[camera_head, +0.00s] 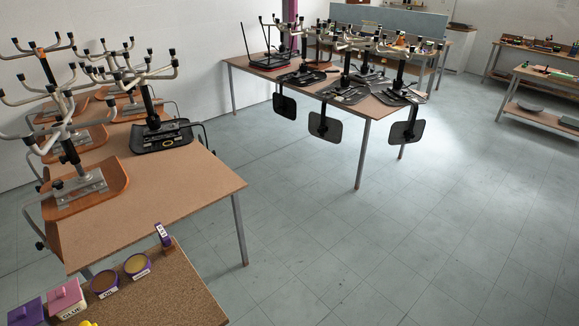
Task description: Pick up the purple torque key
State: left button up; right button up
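A small upright purple item with a white label (163,235) stands at the far corner of the cork-topped table at the bottom left. Its label is too small to read, so I cannot tell for certain whether it is the purple torque key. On the same table are a purple box (27,313) at the left edge and a round tin with a purple rim (104,283). No other purple key-like thing is clear to me. Neither of my grippers is in view.
The cork-topped table (185,295) also holds a pink box (66,297) and a yellow-rimmed tin (137,265). A brown table (190,190) with upturned chairs adjoins behind. Another chair-laden table (373,107) stands farther back. The floor (430,220) at right is clear.

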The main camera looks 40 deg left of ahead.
aim_at(164, 237)
jog(key=i+u, duration=0.25)
jog(key=i, duration=0.3)
jog(key=i+l+u, duration=0.1)
jog(key=i+u, duration=0.2)
jog(key=i, duration=0.2)
jog(key=i+l+u, duration=0.25)
jog(key=i, duration=0.25)
